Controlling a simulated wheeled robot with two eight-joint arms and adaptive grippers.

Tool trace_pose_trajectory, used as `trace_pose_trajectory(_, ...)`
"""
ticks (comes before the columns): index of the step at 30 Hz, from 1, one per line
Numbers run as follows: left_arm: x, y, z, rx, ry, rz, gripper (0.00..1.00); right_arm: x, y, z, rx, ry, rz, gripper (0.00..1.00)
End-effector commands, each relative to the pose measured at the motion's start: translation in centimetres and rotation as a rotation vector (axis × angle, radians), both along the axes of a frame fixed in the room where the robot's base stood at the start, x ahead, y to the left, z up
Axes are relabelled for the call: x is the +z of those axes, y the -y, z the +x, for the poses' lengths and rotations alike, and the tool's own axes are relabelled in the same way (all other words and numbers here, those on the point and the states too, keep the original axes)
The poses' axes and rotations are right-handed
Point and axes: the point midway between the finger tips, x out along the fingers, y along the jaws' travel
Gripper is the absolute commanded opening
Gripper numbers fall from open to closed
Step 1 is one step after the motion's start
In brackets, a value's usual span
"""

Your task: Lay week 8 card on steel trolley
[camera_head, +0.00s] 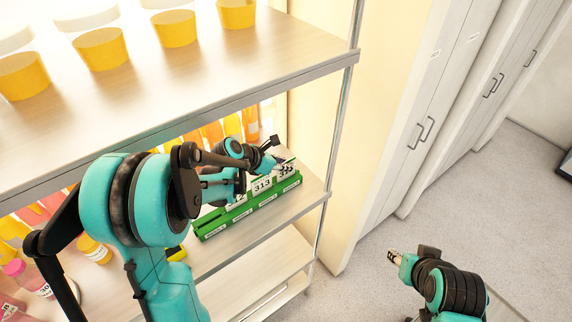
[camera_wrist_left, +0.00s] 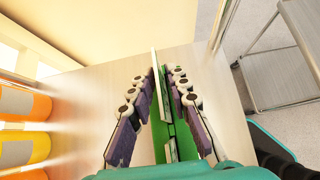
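A green card rack (camera_head: 212,228) lies on the middle shelf with several white cards standing in it. One card (camera_head: 262,184) reads 313; I cannot read "week 8" on any card. My left gripper (camera_head: 272,152) is over the far end of the rack, next to a card (camera_head: 287,170). In the left wrist view its fingers (camera_wrist_left: 169,82) straddle a thin upright card (camera_wrist_left: 156,62), seen edge-on; I cannot tell whether they grip it. A grey metal frame with flat decks, which looks like the steel trolley (camera_wrist_left: 268,75), stands at the right. My right gripper (camera_head: 395,257) is low over the floor, away from the shelf.
The upper shelf (camera_head: 215,65) overhangs my left gripper and carries yellow-filled tubs (camera_head: 175,29). Juice bottles (camera_head: 95,250) stand beside and behind the rack. A shelf post (camera_head: 338,125) rises at the right. Tall white cabinets (camera_head: 412,110) line the wall; the floor (camera_head: 365,285) before them is open.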

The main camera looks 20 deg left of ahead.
Motion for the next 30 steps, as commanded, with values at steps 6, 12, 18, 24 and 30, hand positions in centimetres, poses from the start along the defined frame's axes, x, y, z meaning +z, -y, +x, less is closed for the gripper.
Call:
trace_pose_trajectory(6, 0.0, 0.0, 0.0, 0.0, 0.0, 0.0, 0.0, 0.0, 0.0, 0.0, 0.0, 0.0, 0.0, 0.4)
trace_pose_trajectory(12, 0.1, 0.0, 0.0, 0.0, 0.0, 0.0, 0.0, 0.0, 0.0, 0.0, 0.0, 0.0, 0.0, 0.4)
trace_pose_trajectory(18, 0.4, 0.0, 0.0, 0.0, 0.0, 0.0, 0.0, 0.2, 0.0, 0.0, 0.0, 0.0, 0.0, 0.4)
trace_pose_trajectory(24, 0.7, 0.0, 0.0, 0.0, 0.0, 0.0, 0.0, 0.3, 0.0, 0.0, 0.0, 0.0, 0.0, 0.4)
trace_pose_trajectory(30, 1.0, 0.0, 0.0, 0.0, 0.0, 0.0, 0.0, 0.5, 0.0, 0.0, 0.0, 0.0, 0.0, 0.4)
